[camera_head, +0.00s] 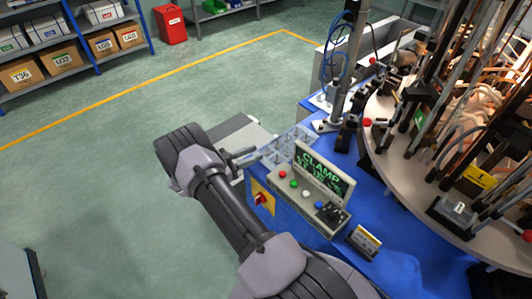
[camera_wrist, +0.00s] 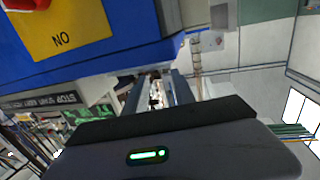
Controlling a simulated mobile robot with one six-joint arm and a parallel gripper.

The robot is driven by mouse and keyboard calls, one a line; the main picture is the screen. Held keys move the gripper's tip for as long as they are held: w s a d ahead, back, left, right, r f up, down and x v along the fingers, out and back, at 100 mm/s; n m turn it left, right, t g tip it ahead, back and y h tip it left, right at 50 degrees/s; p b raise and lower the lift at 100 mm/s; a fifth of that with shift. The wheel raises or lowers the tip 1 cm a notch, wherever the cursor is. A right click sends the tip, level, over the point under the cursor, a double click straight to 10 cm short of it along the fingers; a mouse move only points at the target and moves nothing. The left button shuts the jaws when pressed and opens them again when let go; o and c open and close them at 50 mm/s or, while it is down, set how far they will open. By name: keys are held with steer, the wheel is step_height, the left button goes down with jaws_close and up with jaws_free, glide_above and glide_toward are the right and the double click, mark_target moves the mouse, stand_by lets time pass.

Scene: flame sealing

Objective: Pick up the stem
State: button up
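I cannot make out a stem for certain in either view. A clear tray with compartments (camera_head: 290,143) sits at the left edge of the blue machine; what lies in it is too small to tell. My gripper (camera_head: 247,158) is beside the tray's left end, near the machine's edge. In the wrist view my gripper (camera_wrist: 158,80) shows two dark fingers apart, with a gap between them. Pale shapes show through this gap, and I cannot tell whether they are near or far. Nothing is clearly held.
A control panel (camera_head: 305,196) with coloured buttons and a green-lettered display (camera_head: 322,172) stands just right of my arm. A red switch on a yellow plate (camera_head: 262,198) is on the machine's side. A round turntable (camera_head: 395,165) crowded with rods fills the right.

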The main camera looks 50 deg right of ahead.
steer(key=b+x, duration=0.1)
steer(key=x, duration=0.5)
steer(key=shift+d, duration=0.25)
jaws_close()
